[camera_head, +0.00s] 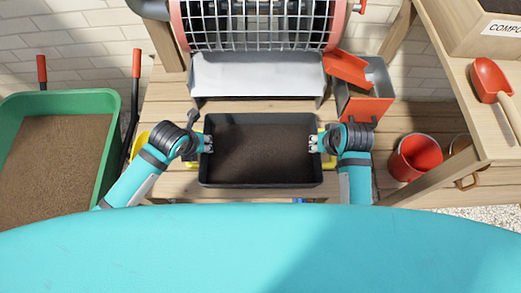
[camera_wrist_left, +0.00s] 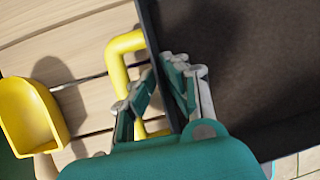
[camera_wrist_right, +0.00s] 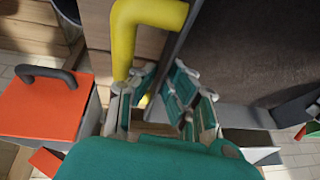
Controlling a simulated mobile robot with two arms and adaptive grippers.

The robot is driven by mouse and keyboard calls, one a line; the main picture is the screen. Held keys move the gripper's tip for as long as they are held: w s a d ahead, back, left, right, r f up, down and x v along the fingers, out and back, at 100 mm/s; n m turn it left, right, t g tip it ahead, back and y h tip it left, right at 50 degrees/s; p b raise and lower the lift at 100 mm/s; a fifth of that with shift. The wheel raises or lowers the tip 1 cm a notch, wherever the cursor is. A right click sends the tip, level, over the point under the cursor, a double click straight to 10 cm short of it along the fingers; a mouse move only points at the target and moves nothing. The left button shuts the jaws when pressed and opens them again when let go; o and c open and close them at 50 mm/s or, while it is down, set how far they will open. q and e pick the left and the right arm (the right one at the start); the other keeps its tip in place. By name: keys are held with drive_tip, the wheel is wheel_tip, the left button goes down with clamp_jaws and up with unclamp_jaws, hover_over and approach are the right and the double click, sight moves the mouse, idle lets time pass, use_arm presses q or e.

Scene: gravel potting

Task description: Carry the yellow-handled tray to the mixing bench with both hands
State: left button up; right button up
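The tray (camera_head: 261,184) is dark, with yellow handles at its left and right ends, and holds dark brown material. It sits level at the wooden bench, in front of the sieve. My left gripper (camera_head: 207,143) is at its left end; in the left wrist view the fingers stand apart near the yellow handle (camera_wrist_left: 117,62), with the tray wall showing through the gap. My right gripper (camera_head: 314,143) is at its right end, fingers likewise apart beside the other yellow handle (camera_wrist_right: 123,45). The fingers partly hide both handles; firm contact is not visible.
A drum sieve (camera_head: 262,25) with a grey chute (camera_head: 258,75) stands behind the tray. An orange-red box (camera_head: 364,106) is close at its right. A green barrow (camera_head: 112,130) stands left. A red bucket (camera_head: 416,157) and a shelf with a red scoop (camera_head: 490,80) are right.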

use_arm(q)
clamp_jaws()
use_arm(e)
clamp_jaws()
use_arm(q)
drive_tip(key=shift+r, duration=0.25)
use_arm(e)
drive_tip(key=shift+r, duration=0.25)
